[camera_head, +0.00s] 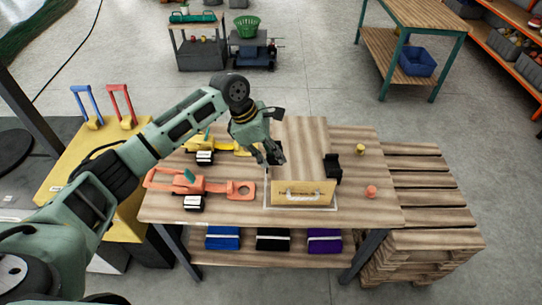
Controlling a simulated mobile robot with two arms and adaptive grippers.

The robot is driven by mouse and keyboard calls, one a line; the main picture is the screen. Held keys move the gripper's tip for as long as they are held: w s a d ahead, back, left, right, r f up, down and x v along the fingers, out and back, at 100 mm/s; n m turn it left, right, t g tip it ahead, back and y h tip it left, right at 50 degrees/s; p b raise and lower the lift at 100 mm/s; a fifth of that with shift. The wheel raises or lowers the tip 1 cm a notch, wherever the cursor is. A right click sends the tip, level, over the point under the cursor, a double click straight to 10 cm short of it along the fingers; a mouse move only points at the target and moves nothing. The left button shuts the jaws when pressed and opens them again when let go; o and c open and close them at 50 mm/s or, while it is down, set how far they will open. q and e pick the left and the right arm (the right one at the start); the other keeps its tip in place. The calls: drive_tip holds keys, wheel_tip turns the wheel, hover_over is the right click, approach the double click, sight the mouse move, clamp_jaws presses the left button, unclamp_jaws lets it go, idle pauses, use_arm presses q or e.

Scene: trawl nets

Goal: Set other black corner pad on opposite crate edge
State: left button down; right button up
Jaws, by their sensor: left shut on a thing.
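A wooden crate (303,140) with a pale front face and a light handle stands at the middle of the wooden table (370,212). One black corner pad (333,168) sits at the crate's right edge, near its front. My left gripper (272,157) comes in from the left and is shut on a dark thing at the crate's left edge, which looks like the other black corner pad. The fingers hide much of it, so I cannot tell whether it touches the crate. My right gripper is not in view.
A yellow tool (228,147) and an orange tool (190,187) lie left of the crate. A yellow knob (360,149) and an orange knob (371,191) stand to its right. Folded blue, black and purple cloths lie on the lower shelf. Stacked pallets (435,210) adjoin the table's right side.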

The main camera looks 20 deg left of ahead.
use_arm(q)
drive_tip(key=shift+f, duration=0.6)
drive_tip(key=shift+d+f, duration=0.1)
drive_tip(key=shift+f, duration=1.85)
drive_tip(key=c, duration=1.7)
unclamp_jaws()
drive_tip(key=shift+c, duration=0.2)
